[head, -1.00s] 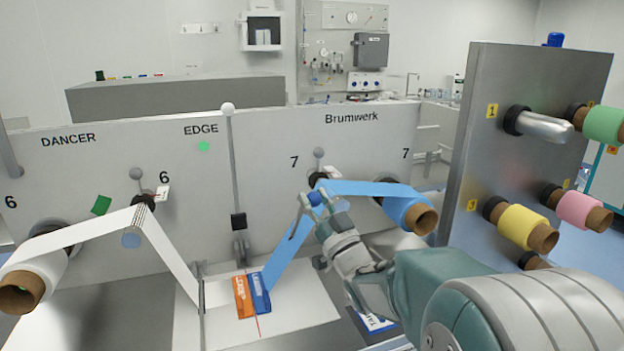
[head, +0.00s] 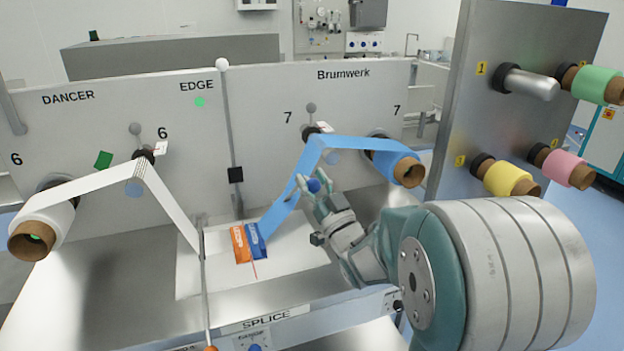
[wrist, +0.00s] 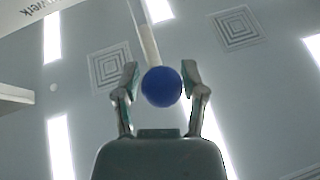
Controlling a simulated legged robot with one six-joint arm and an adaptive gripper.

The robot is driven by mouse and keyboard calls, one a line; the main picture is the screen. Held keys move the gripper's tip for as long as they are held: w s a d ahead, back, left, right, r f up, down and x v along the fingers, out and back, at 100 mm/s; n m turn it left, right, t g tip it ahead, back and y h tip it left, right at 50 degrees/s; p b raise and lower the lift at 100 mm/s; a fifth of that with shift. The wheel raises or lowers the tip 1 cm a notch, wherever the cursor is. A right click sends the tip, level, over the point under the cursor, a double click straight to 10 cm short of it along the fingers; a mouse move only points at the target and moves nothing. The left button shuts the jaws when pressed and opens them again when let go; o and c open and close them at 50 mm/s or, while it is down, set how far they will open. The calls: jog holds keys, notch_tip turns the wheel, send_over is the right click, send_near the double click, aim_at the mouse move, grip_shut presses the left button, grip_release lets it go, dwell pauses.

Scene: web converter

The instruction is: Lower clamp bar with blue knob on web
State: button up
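The blue knob (head: 313,186) sits in front of the sloping blue web (head: 285,205), above the splice table. My gripper (head: 319,190) is at the knob. A pale bar (wrist: 149,40) runs away from behind the knob; this clamp bar is still raised. In the head view my gripper and the web hide most of it. The blue web's end lies on the table at a blue block (head: 255,241).
An orange block (head: 240,244) lies left of the blue one. A second bar (head: 203,270) with an orange knob (head: 210,348) lies low across the table by the white web (head: 170,207). The roll panel (head: 500,110) stands right.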

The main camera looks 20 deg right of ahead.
dwell(0.4)
jog(key=v, duration=0.7)
jog(key=shift+s+f, duration=0.15)
jog(key=shift+s, duration=0.05)
